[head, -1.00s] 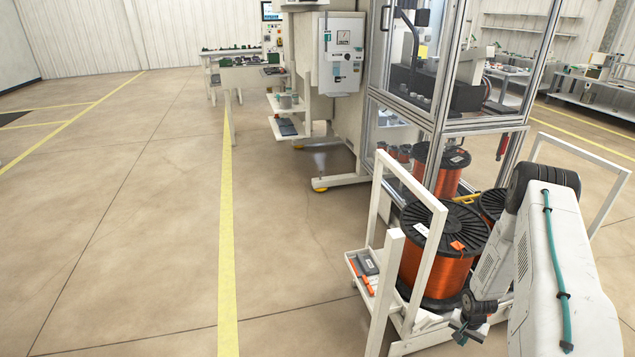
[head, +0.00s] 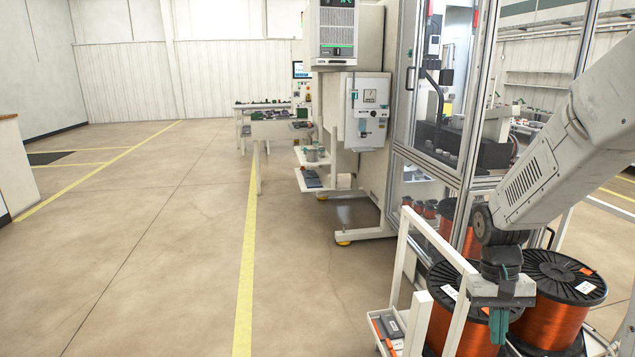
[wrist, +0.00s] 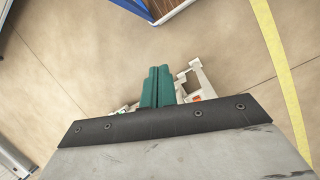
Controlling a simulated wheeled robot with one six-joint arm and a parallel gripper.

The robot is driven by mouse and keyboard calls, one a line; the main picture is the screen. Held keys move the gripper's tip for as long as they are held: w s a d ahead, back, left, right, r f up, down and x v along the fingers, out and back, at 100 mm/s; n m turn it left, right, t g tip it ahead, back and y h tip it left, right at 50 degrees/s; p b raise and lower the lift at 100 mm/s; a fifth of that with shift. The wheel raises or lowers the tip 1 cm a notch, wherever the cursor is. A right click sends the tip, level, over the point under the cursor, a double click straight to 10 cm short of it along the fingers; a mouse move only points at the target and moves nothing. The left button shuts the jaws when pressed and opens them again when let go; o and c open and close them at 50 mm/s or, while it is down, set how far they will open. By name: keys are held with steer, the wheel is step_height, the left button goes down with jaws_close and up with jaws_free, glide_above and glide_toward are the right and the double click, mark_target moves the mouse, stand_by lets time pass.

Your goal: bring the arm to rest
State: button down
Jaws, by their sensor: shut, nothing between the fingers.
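My gripper (head: 499,326) hangs with its teal fingers pointing down over the cart, in front of the copper wire spools in the head view. In the wrist view the teal fingers (wrist: 157,86) lie side by side, shut and empty. One spool (head: 465,326) stands behind the cart's white upright, partly hidden by my gripper. Another spool (head: 553,322) with a black flange stands to its right. My white arm comes in from the right edge and bends down at the wrist.
The cart's white frame (head: 447,247) rises close to my gripper, with a small tray (head: 386,330) at its left side. A glass-walled machine cabinet (head: 436,165) stands behind the cart. The floor left of the yellow line (head: 246,275) is mostly open.

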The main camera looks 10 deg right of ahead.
steer(key=s+a+r+n+t, duration=0.4)
steer(key=s+a+r+t, duration=0.1)
steer(key=s+a+r, duration=0.8)
step_height(320, 180, up, 2)
steer(key=shift+s+a+r, duration=0.25)
steer(key=shift+s+a, duration=0.1)
steer(key=shift+a, duration=0.2)
